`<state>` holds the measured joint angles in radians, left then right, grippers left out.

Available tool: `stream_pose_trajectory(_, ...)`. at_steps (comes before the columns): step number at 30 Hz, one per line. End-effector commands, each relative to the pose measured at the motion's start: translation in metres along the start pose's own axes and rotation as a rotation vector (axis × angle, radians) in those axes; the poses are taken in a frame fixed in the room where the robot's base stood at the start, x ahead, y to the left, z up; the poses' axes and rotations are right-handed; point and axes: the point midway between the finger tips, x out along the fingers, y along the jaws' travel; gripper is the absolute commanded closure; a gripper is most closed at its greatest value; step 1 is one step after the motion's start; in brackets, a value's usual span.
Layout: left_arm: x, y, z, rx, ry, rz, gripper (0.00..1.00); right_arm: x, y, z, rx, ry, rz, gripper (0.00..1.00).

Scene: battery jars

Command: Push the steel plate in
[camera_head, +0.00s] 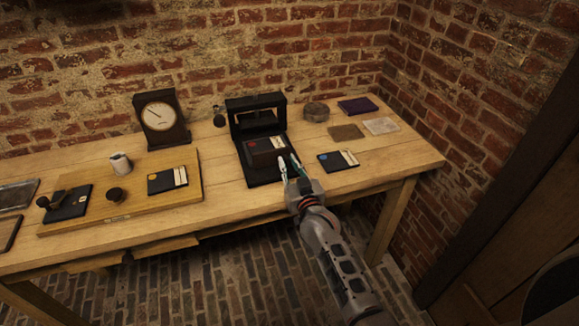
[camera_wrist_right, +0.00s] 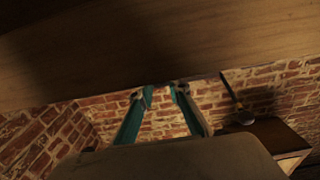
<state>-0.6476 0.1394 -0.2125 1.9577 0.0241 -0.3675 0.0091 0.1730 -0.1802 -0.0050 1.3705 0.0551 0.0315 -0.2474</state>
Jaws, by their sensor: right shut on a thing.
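A dark grey-brown plate (camera_head: 266,160), which I take for the steel plate, lies over the front part of a black base with an upright black frame (camera_head: 256,116) at its back. The fingers also show in the right wrist view (camera_wrist_right: 163,92), tips close together. My left gripper is not in view.
A clock (camera_head: 160,116), a cup (camera_head: 120,163) and a wooden board (camera_head: 190,199) stand to the left. A blue-dot card (camera_head: 338,160) lies to the right, with a round tin (camera_head: 316,111) and flat pieces behind it. The table's front right is clear.

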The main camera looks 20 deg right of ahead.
Motion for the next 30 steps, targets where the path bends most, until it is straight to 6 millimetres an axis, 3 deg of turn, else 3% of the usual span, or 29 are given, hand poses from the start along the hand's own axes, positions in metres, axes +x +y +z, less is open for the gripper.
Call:
stream_pose_trajectory(1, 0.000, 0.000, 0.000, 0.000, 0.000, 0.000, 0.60, 0.000, 0.000, 0.000, 0.000, -0.001, 0.000, 1.00)
stream_pose_trajectory(2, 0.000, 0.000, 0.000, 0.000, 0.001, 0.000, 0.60, 0.000, 0.000, 0.000, 0.000, -0.001, 0.000, 0.80)
stream_pose_trajectory(3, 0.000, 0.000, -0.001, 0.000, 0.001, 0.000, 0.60, 0.000, 0.000, 0.000, 0.000, -0.001, 0.000, 0.70)
stream_pose_trajectory(4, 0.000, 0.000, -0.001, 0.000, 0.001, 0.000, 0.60, 0.000, 0.000, 0.000, 0.000, -0.001, 0.000, 0.66)
stream_pose_trajectory(17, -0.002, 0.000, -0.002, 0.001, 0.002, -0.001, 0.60, -0.006, 0.000, 0.001, 0.000, -0.001, 0.000, 0.66)
stream_pose_trajectory(23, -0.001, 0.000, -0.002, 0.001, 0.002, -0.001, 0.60, -0.034, 0.000, 0.001, 0.000, -0.001, 0.000, 0.66)
stream_pose_trajectory(30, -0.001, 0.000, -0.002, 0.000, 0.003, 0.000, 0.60, -0.082, 0.000, 0.002, 0.000, -0.003, 0.000, 0.66)
